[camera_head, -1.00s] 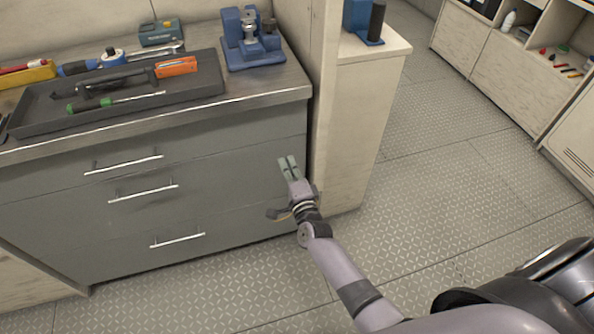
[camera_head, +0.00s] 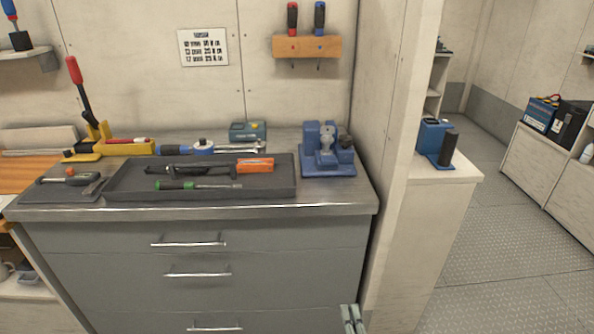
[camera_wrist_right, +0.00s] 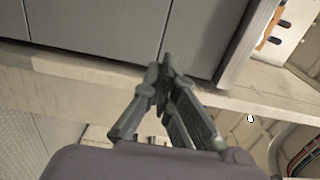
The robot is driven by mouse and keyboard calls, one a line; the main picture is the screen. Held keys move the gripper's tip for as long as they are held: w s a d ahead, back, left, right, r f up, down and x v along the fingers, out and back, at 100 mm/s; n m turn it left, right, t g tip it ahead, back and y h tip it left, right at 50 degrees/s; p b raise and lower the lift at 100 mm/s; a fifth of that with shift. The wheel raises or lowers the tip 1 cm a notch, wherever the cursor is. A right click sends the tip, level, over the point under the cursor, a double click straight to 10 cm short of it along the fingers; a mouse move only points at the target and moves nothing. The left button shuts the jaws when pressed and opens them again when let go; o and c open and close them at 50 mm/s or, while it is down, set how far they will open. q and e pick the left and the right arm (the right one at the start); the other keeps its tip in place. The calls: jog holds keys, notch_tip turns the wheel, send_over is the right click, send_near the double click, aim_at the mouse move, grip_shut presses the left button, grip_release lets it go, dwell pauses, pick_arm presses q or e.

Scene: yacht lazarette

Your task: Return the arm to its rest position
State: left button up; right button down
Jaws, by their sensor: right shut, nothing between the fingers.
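My right gripper (camera_head: 352,319) shows only by its fingertips at the bottom edge of the head view, in front of the right end of the grey drawer cabinet (camera_head: 290,262). The rest of that arm is out of the head view. In the right wrist view the right gripper (camera_wrist_right: 163,75) is shut with nothing between its fingers. The cabinet's grey front (camera_wrist_right: 110,28) shows beyond the fingers there. My left gripper is in neither view.
A dark tray (camera_head: 275,190) with tools lies on the cabinet top. A blue vise-like device (camera_head: 328,165) stands at its right. A pale partition (camera_head: 385,130) rises right of the cabinet. Open patterned floor (camera_head: 500,215) lies further right.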

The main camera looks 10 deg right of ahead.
jog(key=s+a+f+n+g+y+p, duration=0.1)
jog(key=s+f+n+g+p, duration=0.1)
jog(key=s+f+n+g, duration=0.8)
jog(key=s+a+f+n+t+y+p, duration=0.1)
jog(key=s+f+n+y+p, duration=0.15)
jog(key=s+f, duration=0.9)
jog(key=s+d+f+n+g+h, duration=0.1)
jog(key=s+d+f+n+g, duration=0.2)
jog(key=s+f, duration=0.4)
jog(key=s+d+f+n+g+h+p, duration=0.1)
jog(key=s+d+f+n+g, duration=0.2)
jog(key=s, duration=1)
notch_tip(320, 180, down, 4)
jog(key=n+g, duration=0.2)
jog(key=shift+s+d+f+n, duration=0.2)
jog(key=shift+s+d+n, duration=0.1)
jog(key=shift+s+n, duration=0.1)
